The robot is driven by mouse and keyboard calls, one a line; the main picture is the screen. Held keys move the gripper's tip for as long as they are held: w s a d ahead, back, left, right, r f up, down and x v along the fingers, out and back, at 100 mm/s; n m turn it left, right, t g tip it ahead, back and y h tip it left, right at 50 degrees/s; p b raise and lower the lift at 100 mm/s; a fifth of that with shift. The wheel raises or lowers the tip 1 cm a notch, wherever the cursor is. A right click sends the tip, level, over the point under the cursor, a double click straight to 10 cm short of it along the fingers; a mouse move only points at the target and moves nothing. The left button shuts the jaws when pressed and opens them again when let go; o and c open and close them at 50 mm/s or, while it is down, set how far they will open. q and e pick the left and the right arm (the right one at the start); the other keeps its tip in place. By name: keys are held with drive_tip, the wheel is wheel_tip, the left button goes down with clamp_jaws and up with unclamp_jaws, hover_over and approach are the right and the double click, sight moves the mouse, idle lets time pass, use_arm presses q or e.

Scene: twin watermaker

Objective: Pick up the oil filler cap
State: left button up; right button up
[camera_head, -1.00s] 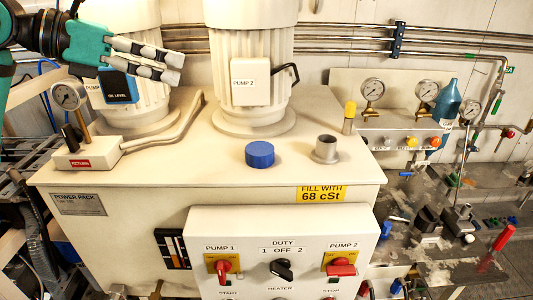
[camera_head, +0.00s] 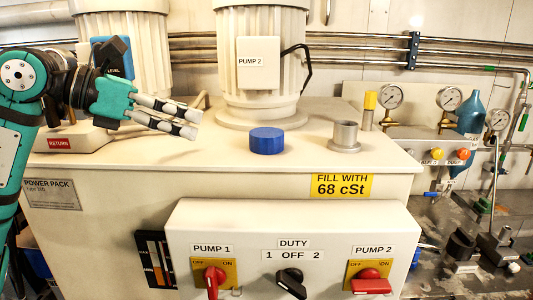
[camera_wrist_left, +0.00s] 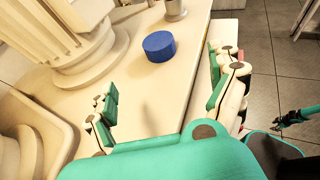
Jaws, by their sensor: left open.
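The oil filler cap appears to be the blue round cap (camera_head: 266,141) lying on the cream tank top, left of an open filler neck (camera_head: 345,137). It also shows in the left wrist view (camera_wrist_left: 159,45), beyond the spread fingers and roughly between them. My left gripper (camera_head: 190,122) is in the head view, to the left of the cap and apart from it, fingers pointing right. In the left wrist view the gripper (camera_wrist_left: 170,95) is open with nothing between its fingers. My right gripper is not seen in the head view.
A pump 2 motor (camera_head: 259,55) stands behind the cap. A yellow-topped post (camera_head: 369,108) rises near the tank's right edge. A control box (camera_head: 290,250) with switches is on the front. The tank top around the cap is clear.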

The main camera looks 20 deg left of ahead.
use_arm(q)
drive_tip(key=p, duration=0.3)
approach(267, 132)
drive_tip(key=x, duration=0.5)
drive_tip(key=shift+s+f, duration=0.2)
drive_tip(key=shift+f, duration=0.1)
drive_tip(key=shift+w+d+p, duration=0.15)
drive_tip(key=shift+w+p, duration=0.05)
drive_tip(key=shift+p, duration=0.2)
drive_tip(key=p+x, duration=0.1)
drive_tip(key=x, duration=0.1)
drive_tip(key=p+x, duration=0.1)
drive_tip(key=x, duration=0.1)
drive_tip(key=shift+w+d+r, duration=0.1)
drive_tip(key=shift+w+d, duration=0.05)
drive_tip(key=shift+w, duration=0.15)
drive_tip(key=shift+w+d, duration=0.1)
drive_tip(key=shift+w, duration=0.05)
drive_tip(key=shift+c, duration=0.8)
drive_tip(key=c, duration=1.2)
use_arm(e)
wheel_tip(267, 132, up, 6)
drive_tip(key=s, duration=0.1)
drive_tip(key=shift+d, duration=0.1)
